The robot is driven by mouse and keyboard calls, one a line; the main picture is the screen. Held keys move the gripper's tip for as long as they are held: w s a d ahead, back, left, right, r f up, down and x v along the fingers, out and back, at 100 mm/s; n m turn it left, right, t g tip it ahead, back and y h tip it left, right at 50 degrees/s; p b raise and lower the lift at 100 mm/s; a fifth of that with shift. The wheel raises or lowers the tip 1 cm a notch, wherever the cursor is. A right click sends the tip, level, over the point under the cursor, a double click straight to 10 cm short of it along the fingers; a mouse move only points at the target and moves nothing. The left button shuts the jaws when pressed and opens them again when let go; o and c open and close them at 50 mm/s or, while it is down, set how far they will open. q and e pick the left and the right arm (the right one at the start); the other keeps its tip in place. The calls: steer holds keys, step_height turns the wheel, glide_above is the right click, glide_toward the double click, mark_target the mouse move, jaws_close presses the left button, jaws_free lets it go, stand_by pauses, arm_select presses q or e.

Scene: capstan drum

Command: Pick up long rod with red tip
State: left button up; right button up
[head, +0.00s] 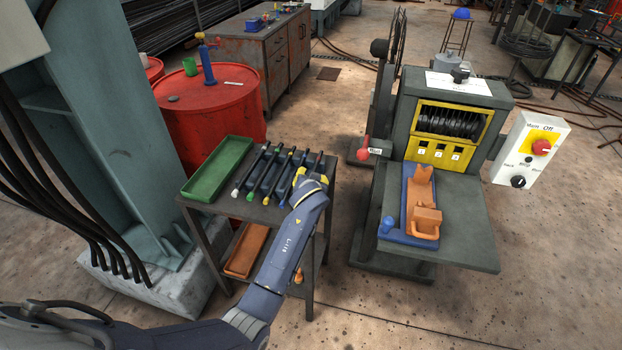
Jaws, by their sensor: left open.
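Several long dark rods (262,172) lie side by side on the small dark table, with coloured tips such as white, green and yellow. The rightmost rod (318,160) is partly covered by my gripper, and a red tip cannot be made out with certainty. My left gripper (309,178) is open over the right end of the rod row. Its fingers are small here, and whether they touch a rod cannot be told. My right gripper is out of view.
A green tray (218,169) sits on the table left of the rods, and an orange tray (246,250) on the shelf below. A red drum (210,115) stands behind. The capstan machine (440,130) with its grey bench (468,225) stands to the right, across a floor gap.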

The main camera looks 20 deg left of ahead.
arm_select(q)
jaws_close()
steer(key=shift+r, duration=0.1)
stand_by(0.5)
